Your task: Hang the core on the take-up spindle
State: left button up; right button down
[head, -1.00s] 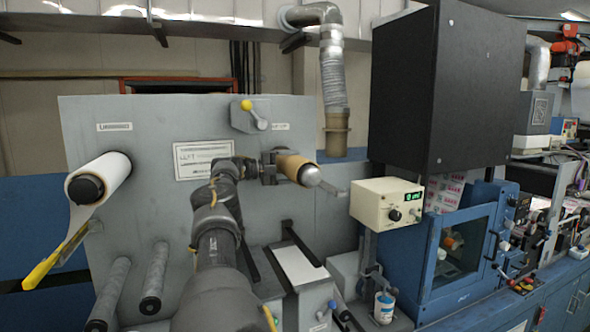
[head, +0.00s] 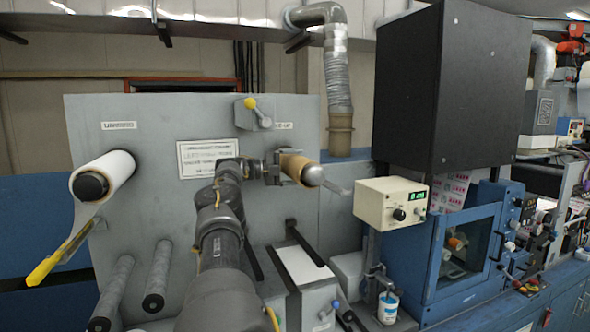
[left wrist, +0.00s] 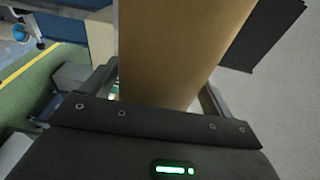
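The core (head: 296,165) is a brown cardboard tube at the upper right of the grey panel. The take-up spindle's silver rounded end (head: 313,175) shows at its near end, so the core appears to sit around the spindle. How far on it sits is hidden. My left gripper (head: 272,172) is at the core's left side. In the left wrist view the core (left wrist: 180,50) fills the space between the fingers, which appear to press on its two sides. My right gripper is in neither view.
The grey panel (head: 110,150) carries a white roll (head: 112,172) on the unwind spindle at left and two rollers (head: 158,275) below. A cream control box (head: 388,203) and a blue cabinet (head: 405,260) stand at right.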

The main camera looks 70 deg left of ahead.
pick_arm(q)
jog(key=shift+o, duration=1.2)
jog(key=shift+s+f+b, duration=0.15)
jog(key=shift+s+b, duration=0.1)
jog(key=shift+b, duration=0.1)
jog(key=s+b, duration=0.2)
jog(key=s, duration=0.2)
jog(key=shift+s+a+f+b, duration=0.1)
jog(key=shift+s+f+b, duration=0.05)
jog(key=shift+s+b, duration=0.15)
send_near(284, 169)
jog(key=w, duration=0.2)
jog(key=shift+w+d+r, duration=0.25)
jog(key=shift+w+d, duration=0.05)
jog(key=shift+w, duration=0.1)
jog(key=shift+w, duration=0.2)
